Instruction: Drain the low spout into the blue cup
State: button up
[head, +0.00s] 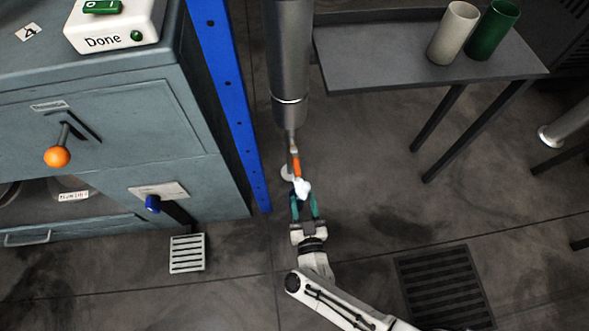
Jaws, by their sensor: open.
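On the cabinet's front, a blue knob (153,204) sits beside a dark sloping part (178,213) that looks like a low spout, above a pale grate. I see no blue cup. A beige cup (453,33) and a green cup (493,30) stand on the shelf table. A grey vertical pipe (289,60) has an orange lever (296,163) with a white end (302,188) at its lower end. My gripper (304,196) is open below it, its teal fingers either side of the white end. I cannot tell whether they touch it.
The cabinet (110,120) carries an orange-knobbed lever (57,156) and a white "Done" box (112,28) on top. A blue post (229,100) stands between cabinet and pipe. The grey shelf table (400,65) is at upper right. A pale grate (187,253) and a dark grate (443,285) lie on the floor.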

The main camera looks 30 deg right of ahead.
aim_at(298, 172)
jog(key=b+x, duration=0.2)
jog(key=x, duration=0.8)
jog(key=shift+w+b, duration=0.15)
jog(key=shift+b, duration=0.25)
grip_shut()
